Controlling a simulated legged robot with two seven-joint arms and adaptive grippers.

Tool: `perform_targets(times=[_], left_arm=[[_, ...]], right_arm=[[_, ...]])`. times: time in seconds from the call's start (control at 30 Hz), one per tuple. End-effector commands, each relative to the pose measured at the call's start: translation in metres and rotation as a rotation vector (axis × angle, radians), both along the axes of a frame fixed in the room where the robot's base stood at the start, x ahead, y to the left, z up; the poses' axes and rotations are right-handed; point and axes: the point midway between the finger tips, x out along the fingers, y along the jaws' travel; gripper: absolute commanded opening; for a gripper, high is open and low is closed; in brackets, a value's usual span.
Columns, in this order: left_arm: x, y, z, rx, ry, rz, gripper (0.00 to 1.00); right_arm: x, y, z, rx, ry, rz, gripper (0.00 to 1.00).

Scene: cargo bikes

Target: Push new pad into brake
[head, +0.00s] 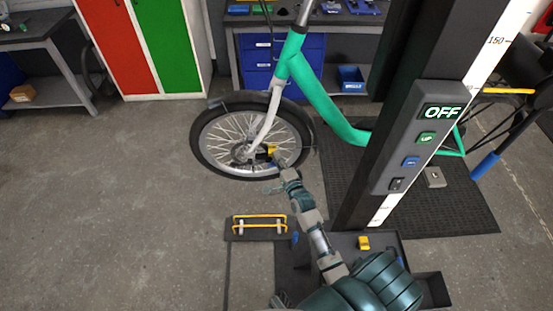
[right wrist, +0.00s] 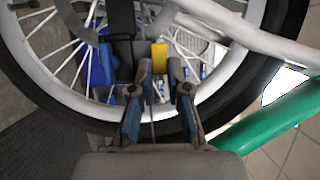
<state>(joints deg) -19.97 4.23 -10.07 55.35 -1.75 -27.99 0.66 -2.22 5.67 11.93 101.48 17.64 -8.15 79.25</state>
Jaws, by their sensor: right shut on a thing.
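The front wheel (head: 215,158) of a green bike stands ahead of me, with the brake by its hub (head: 259,154). My right gripper (head: 276,160) is at the brake, shut on a small yellow pad (head: 271,149). In the right wrist view the yellow pad (right wrist: 160,57) shows between the fingertips of my right gripper (right wrist: 160,70). The black brake body (right wrist: 124,50) is just left of the pad and close to it. I cannot tell whether the pad is inside the brake. My left gripper is not in view.
Another yellow piece (head: 363,242) lies on a dark surface near the post (head: 425,135), right of my arm. The green frame (head: 325,105) passes right of the wheel. Floor left of the wheel is clear.

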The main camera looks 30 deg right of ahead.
Motion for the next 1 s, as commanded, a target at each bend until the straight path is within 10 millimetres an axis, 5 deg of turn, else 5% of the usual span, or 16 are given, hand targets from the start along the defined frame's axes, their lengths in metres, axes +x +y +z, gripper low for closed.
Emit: perform_targets(times=[0.93,1.0], left_arm=[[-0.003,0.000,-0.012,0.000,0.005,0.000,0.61],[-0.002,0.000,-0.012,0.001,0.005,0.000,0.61]], right_arm=[[0.000,0.000,-0.022,0.003,0.006,0.001,0.00],[0.000,0.000,-0.023,0.003,0.008,0.001,0.28]])
